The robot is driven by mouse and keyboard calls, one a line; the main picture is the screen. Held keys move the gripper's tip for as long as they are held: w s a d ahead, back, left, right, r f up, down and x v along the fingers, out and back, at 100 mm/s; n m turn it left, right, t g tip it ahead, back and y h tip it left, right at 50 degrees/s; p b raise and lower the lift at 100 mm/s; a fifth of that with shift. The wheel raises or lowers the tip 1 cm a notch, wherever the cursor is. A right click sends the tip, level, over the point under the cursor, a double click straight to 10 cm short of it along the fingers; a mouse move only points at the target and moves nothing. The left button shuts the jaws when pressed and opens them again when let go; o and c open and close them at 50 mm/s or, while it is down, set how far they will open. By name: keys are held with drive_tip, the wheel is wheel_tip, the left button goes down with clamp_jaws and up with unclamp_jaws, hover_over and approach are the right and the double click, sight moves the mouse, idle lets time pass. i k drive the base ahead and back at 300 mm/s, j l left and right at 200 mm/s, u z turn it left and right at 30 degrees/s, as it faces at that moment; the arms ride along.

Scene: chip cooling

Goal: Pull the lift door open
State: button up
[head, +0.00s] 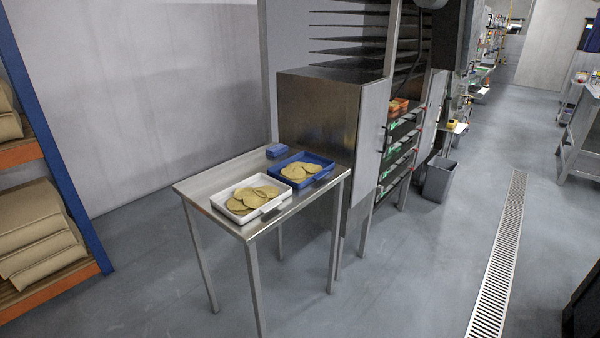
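A steel cabinet (318,118) stands behind the small table in the middle of the head view. A tall light-grey panel (369,150), which looks like the lift door, covers its right-facing side. A small dark handle (384,139) shows near the panel's right edge. The panel looks in line with the cabinet side, and I see no clear gap along it. My gripper is not in view.
A steel table (196,186) stands in front of the cabinet, with a white tray (217,206) and a blue tray (327,164) of chips. A rack (404,150) adjoins the panel on the right, and a grey bin (438,181) stands beyond.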

sight(438, 81)
drive_tip(key=i+l+z, duration=0.65)
drive_tip(key=i+z, duration=0.15)
drive_tip(key=i, duration=0.4)
drive_tip(key=i+z, duration=0.35)
drive_tip(key=i, duration=2.25)
drive_tip(key=i+u, duration=0.2)
drive_tip(key=i, duration=0.3)
drive_tip(key=i+l+u, duration=0.2)
drive_tip(key=i, duration=0.3)
drive_tip(key=i+l+u, duration=0.25)
drive_tip(key=i, duration=0.25)
drive_tip(key=i+l+u, duration=0.2)
drive_tip(key=i+l, duration=0.15)
drive_tip(key=i, duration=0.15)
